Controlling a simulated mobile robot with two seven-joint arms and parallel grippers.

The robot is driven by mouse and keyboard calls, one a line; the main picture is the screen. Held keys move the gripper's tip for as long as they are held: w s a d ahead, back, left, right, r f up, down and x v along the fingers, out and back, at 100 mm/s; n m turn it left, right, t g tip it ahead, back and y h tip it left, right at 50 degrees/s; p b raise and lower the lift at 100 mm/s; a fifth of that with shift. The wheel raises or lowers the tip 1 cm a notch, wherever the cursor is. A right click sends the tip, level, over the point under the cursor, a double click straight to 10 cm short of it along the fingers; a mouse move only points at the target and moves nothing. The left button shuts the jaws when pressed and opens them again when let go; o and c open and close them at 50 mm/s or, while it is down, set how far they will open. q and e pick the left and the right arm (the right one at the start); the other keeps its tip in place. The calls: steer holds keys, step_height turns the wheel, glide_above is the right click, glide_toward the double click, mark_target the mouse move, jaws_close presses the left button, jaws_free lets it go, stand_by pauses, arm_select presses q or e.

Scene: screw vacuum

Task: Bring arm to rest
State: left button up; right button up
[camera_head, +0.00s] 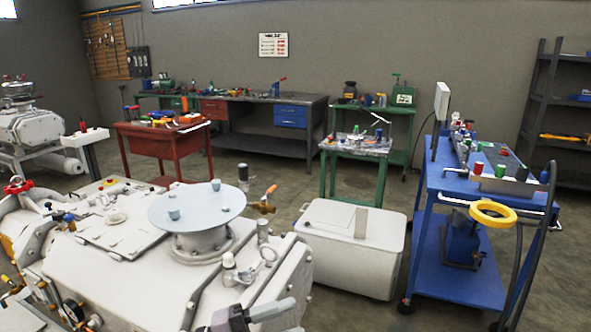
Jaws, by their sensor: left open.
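My left gripper (262,313) shows at the bottom edge, low in front of the large white vacuum machine (130,262). Only its dark upper part and a grey finger are in the picture; the rest is cut off by the frame. It is open, and I see nothing held in it. It overlaps the machine's front side in the picture; I cannot tell the gap between them. A round pale plate (197,207) sits on the machine's flange, with small grey-blue pieces on it. My right gripper is not in view.
A white box-shaped unit (345,258) stands right of the machine. A blue cart (455,285) with a yellow ring (493,213) is at the right. A green table (355,150), a red table (165,150) and workbenches stand behind. Open floor shows between them.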

arm_select(q)
steer(key=s+a+f+n+t+y, duration=0.4)
steer(key=a+f+n+t+y, duration=0.7)
steer(key=n, duration=0.8)
steer(key=s+a+f+n+g+y, duration=0.3)
steer(key=s+f, duration=0.3)
steer(key=s+a+f+n+g+y, duration=0.3)
steer(key=s+a+f, duration=0.1)
steer(key=s+f, duration=0.2)
steer(key=shift+s+a+f, duration=0.15)
steer(key=shift+s+f, duration=0.25)
steer(key=shift+s, duration=0.35)
